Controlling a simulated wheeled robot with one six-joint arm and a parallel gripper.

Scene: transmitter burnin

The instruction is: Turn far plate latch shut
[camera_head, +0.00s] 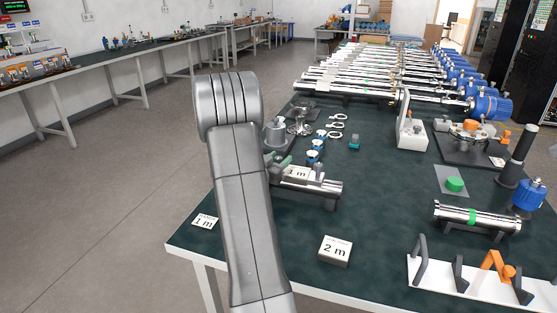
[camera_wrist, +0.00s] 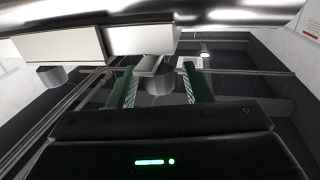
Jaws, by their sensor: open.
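My gripper (camera_wrist: 158,72) is open in the wrist view, with one dark green finger on each side. A small pale grey piece (camera_wrist: 148,66) shows between the fingertips; I cannot tell whether it is the latch or whether a finger touches it. White blocks (camera_wrist: 140,38) and a shiny metal cylinder (camera_wrist: 225,14) lie just beyond and above the fingers. In the head view my arm hides most of my gripper, beside a low metal fixture (camera_head: 318,188) at the table's left side. I cannot identify the far plate latch for certain.
The dark green table (camera_head: 390,215) holds several steel tubes with blue ends (camera_head: 400,80) at the back. A white rack (camera_head: 470,287) with an orange clamp (camera_head: 497,268) is at front right. The table's middle is fairly clear.

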